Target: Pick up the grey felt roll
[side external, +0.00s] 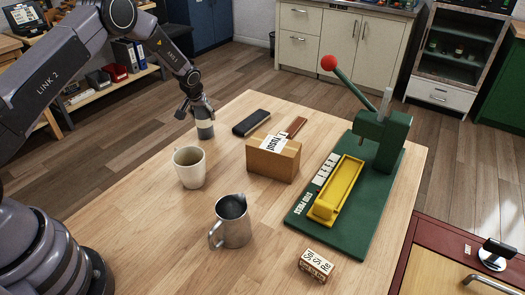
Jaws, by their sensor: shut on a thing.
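The grey felt roll (205,131) stands upright near the far left edge of the wooden table. It looks like a small dark grey cylinder with a lighter band. My gripper (203,117) comes down over it from above and is shut on its upper part. The gripper's fingers hide the top of the roll. I cannot tell whether the roll's base touches the table.
A cream mug (189,168) stands just in front of the roll. A dark case (251,122) and a cardboard box (273,159) lie to the right. A metal jug (232,225), a small labelled box (317,265) and a green press (374,185) are nearer the front and right.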

